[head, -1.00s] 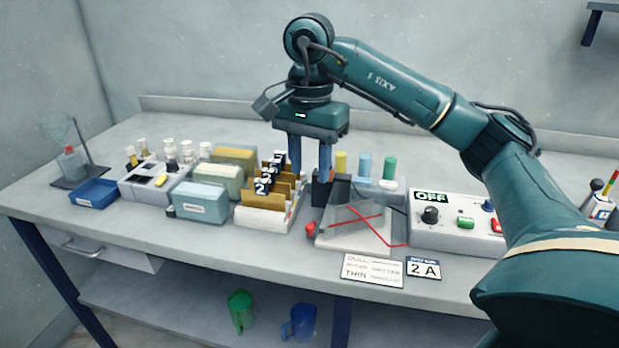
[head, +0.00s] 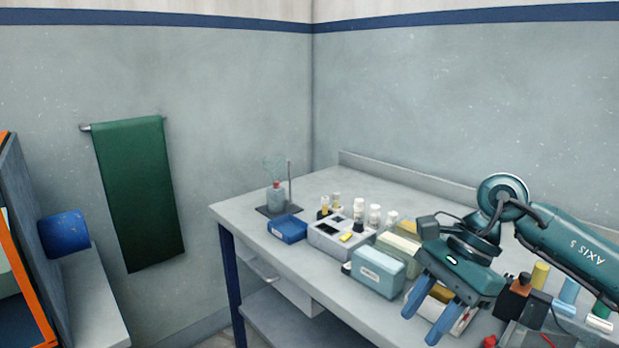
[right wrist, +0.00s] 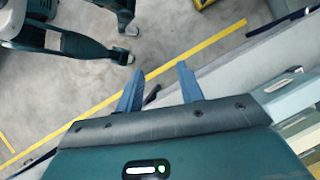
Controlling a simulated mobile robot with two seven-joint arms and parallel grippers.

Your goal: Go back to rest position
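My right gripper (head: 419,322) hangs near the front of the bench, before the card rack, with its blue fingers tilted down to the left. The fingers are apart with nothing between them. They also show apart and empty in the right wrist view (right wrist: 155,88), over the floor beyond the bench edge. My left gripper is in neither view. The rack with brown cards (head: 440,292) is partly hidden behind my right gripper.
The bench (head: 330,180) holds a blue tray (head: 287,229), a grey vial block (head: 325,239) and a pale blue box (head: 378,275). A green towel (head: 139,195) hangs on the left wall. Open floor (right wrist: 190,30) with yellow lines shows in the right wrist view.

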